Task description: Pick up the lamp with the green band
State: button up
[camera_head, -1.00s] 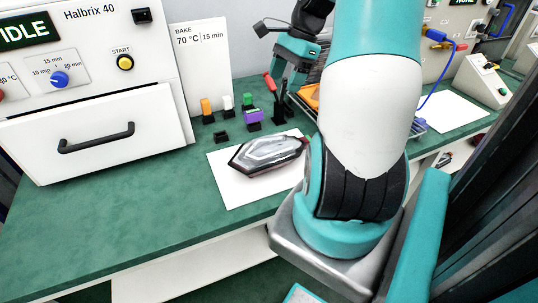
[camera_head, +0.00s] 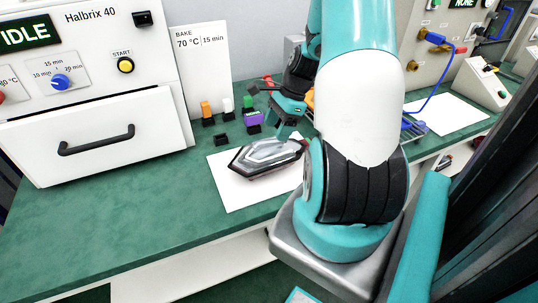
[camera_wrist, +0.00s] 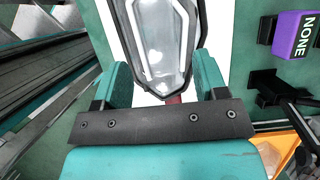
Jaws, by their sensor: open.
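A tail lamp (camera_head: 266,158) with a clear grey lens and dark rim lies on a white sheet (camera_head: 238,192) on the green bench. The lamp also shows in the wrist view (camera_wrist: 160,40), its narrow end pointing toward my gripper. I see no green band on it. My gripper (camera_head: 291,124) is open above the lamp's far right end. In the wrist view my gripper (camera_wrist: 161,75) has its fingers on either side of the lamp's narrow end, with gaps. Whether the fingers are down at the lamp's height I cannot tell. A small reddish part shows by that end.
A purple block marked NONE (camera_wrist: 294,35) stands beside the gripper, with orange, white and green pieces (camera_head: 248,103) behind the lamp. An oven (camera_head: 92,130) stands left. The front-left bench is clear.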

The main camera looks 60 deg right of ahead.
aim_at(269, 140)
jog(key=shift+w+x, duration=0.2)
jog(key=shift+x, duration=1.9)
jog(key=shift+a+r, duration=0.1)
grip_shut()
